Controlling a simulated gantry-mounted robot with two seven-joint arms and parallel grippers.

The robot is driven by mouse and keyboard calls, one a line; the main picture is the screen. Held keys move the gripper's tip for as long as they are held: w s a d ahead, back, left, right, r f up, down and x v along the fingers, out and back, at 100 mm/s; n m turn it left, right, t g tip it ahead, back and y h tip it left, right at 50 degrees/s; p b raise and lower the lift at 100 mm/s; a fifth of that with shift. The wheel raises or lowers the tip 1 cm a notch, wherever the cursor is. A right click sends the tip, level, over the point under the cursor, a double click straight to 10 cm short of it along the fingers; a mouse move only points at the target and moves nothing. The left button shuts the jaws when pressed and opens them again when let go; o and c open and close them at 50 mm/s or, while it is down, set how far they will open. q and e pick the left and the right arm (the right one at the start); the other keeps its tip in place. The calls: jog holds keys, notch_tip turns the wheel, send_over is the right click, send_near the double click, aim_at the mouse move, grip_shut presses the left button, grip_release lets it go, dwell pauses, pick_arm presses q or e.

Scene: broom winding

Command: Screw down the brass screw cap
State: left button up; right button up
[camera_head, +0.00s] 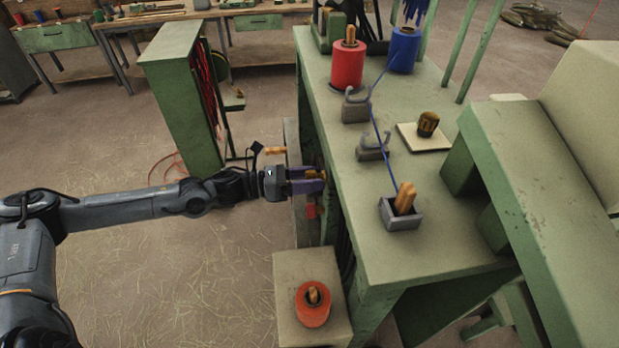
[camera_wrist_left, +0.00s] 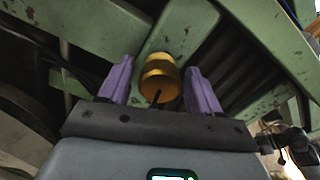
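The brass screw cap (camera_wrist_left: 161,82) is a golden, round, stepped piece under the green bench in the left wrist view, with a thin dark rod in front of it. My left gripper (camera_wrist_left: 160,72) is open, its purple fingers on either side of the cap. A gap shows between the cap and each finger, so I see no contact. My right gripper is not in view.
The green bench (camera_head: 440,245) carries a red spool (camera_head: 348,66), a blue spool (camera_head: 404,48), metal guides and a wooden-handled piece (camera_head: 405,198). An orange spool (camera_head: 313,304) stands on a low block below. A green cabinet (camera_head: 178,105) stands behind my left arm. Floor left of the bench is open.

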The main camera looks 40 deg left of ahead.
pick_arm(q)
jog(key=shift+o, duration=0.3)
jog(key=shift+s+a, duration=0.1)
jog(key=p+v, duration=0.2)
jog(key=v, duration=0.8)
jog(key=shift+s, duration=0.2)
jog(key=shift+a, duration=0.1)
